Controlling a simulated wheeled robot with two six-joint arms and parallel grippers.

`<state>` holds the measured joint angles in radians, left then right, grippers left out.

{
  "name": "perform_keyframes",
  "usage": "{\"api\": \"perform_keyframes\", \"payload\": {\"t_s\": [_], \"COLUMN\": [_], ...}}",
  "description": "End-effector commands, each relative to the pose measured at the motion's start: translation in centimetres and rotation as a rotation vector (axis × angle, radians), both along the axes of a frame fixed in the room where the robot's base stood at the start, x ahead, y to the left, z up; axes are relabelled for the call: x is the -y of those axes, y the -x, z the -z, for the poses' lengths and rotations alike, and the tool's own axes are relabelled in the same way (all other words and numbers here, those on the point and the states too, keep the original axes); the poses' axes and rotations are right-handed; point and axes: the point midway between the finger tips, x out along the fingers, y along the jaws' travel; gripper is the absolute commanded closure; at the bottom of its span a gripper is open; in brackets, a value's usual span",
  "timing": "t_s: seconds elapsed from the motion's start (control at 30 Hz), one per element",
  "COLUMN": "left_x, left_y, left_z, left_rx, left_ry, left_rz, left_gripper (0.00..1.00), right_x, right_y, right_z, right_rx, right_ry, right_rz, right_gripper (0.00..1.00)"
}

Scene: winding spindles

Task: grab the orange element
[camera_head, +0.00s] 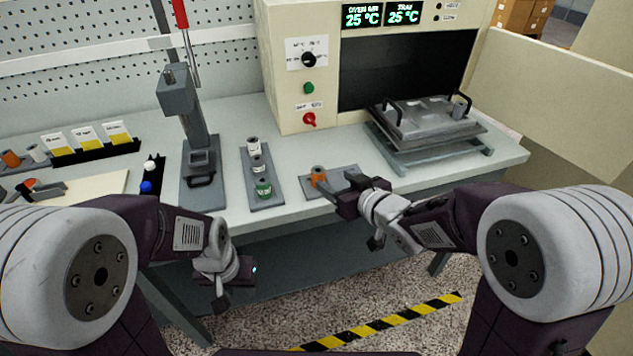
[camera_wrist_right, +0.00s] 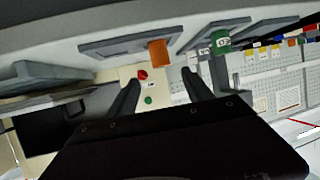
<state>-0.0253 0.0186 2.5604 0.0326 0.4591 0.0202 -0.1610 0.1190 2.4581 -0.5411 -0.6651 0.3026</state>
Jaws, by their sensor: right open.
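The orange element (camera_head: 318,176) is a small upright cylinder with a greyish top, standing on a small grey plate (camera_head: 345,172) at the table's front edge. In the right wrist view the orange element (camera_wrist_right: 158,53) shows just beyond and between my fingertips. My right gripper (camera_head: 338,187) is open right beside it, its fingers pointing toward it. In the wrist view the fingers (camera_wrist_right: 160,80) stand apart with nothing between them; I cannot tell whether they touch the element. My left gripper (camera_head: 235,278) hangs low in front of the table, and its jaws cannot be made out.
A grey rack (camera_head: 250,174) with a green and two grey spools stands left of the plate. A press (camera_head: 190,110) stands further left. An oven (camera_head: 300,60) is behind, and a metal tray fixture (camera_head: 425,120) is at right. Another orange piece (camera_head: 11,158) lies far left.

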Motion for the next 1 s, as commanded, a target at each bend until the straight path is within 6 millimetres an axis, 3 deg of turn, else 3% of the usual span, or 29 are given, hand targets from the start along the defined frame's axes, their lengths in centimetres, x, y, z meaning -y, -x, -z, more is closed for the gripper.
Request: {"api": "perform_keyframes", "payload": {"t_s": [0.3, 0.47, 0.73, 1.0], "left_x": [0.0, 0.0, 0.0, 0.0], "left_y": [0.0, 0.0, 0.0, 0.0], "left_z": [0.6, 0.6, 1.0, 1.0], "left_rx": [0.000, 0.000, 0.000, 0.000], "left_ry": [0.000, 0.000, 0.000, 0.000], "left_rz": [0.000, 0.000, 0.000, 0.000], "left_gripper": [0.64, 0.64, 0.64, 0.64], "right_x": [-1.6, -1.9, -3.8, -4.1], "right_y": [-2.8, -3.3, -6.9, -7.4], "right_z": [1.4, 1.5, 3.1, 3.2], "right_rx": [-0.003, -0.001, -0.002, 0.000], "right_ry": [0.000, 0.000, 0.001, 0.000], "right_rz": [-0.001, 0.000, 0.000, 0.001], "right_gripper": [0.41, 0.41, 0.41, 0.41]}}
